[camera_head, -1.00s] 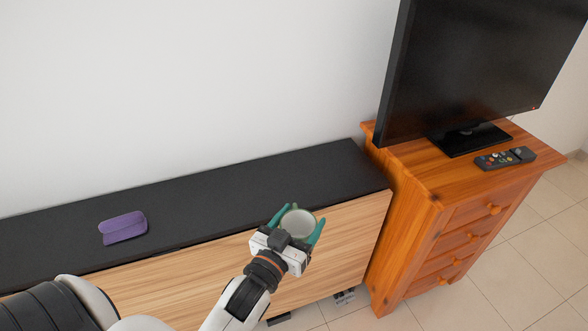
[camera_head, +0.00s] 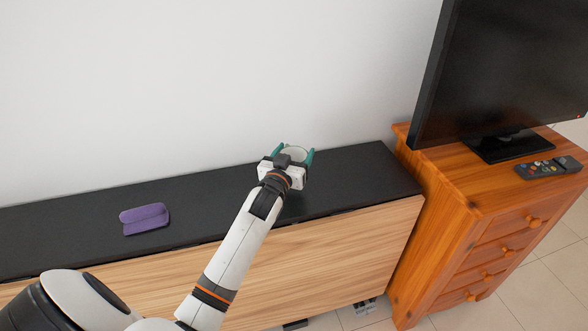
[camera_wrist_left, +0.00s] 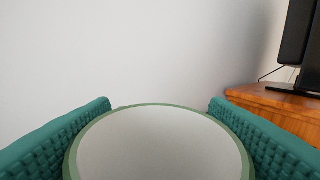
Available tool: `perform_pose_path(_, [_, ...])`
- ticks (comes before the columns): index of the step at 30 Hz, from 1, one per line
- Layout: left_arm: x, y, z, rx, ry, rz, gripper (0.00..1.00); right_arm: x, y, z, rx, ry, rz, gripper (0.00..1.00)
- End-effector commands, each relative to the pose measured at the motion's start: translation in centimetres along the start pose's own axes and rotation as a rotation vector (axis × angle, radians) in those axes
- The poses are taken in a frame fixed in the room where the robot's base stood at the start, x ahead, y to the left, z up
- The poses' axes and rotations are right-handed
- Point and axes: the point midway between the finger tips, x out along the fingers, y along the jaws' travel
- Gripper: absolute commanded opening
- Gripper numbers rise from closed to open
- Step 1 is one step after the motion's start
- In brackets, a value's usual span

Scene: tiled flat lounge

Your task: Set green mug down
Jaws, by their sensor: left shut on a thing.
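The green mug (camera_head: 295,154) has a pale inside and a green rim. My left gripper (camera_head: 293,156) is shut on it, one teal finger on each side. In the head view they are over the black top of the long low cabinet (camera_head: 350,180), toward its right part. Whether the mug's base touches the top is hidden behind my gripper. In the left wrist view the mug's round opening (camera_wrist_left: 160,145) fills the lower middle between both fingers and looks about level. My right gripper is not in view.
A wooden drawer chest (camera_head: 450,200) stands close on the right with a television (camera_head: 500,70) and a remote (camera_head: 548,167). A white wall is behind. The cabinet top is otherwise clear.

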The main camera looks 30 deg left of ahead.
Motion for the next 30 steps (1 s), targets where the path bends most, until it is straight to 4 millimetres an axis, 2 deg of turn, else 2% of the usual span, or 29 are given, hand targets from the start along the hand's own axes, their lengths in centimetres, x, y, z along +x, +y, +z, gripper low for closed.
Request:
perform_pose_path(8, [0.0, 0.1, -3.5, -0.002, -0.002, 0.000, 0.40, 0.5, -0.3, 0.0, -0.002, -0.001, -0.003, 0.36])
perform_pose_path(19, [0.0, 0.2, -3.9, 0.000, -0.003, -0.001, 0.40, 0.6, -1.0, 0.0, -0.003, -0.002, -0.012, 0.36])
perform_pose_path(20, [0.0, 0.2, -4.1, 0.000, -0.001, -0.001, 0.72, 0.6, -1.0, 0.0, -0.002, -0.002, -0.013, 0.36])
perform_pose_path(23, [0.0, 0.2, -4.0, 0.000, -0.001, -0.001, 0.89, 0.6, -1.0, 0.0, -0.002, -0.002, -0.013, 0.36])
perform_pose_path(24, [0.0, 0.2, -4.0, 0.000, -0.001, -0.001, 0.92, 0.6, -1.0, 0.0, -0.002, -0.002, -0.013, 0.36])
perform_pose_path(30, [0.0, 0.2, -4.0, 0.000, -0.001, -0.001, 0.92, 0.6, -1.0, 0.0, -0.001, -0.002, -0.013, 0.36])
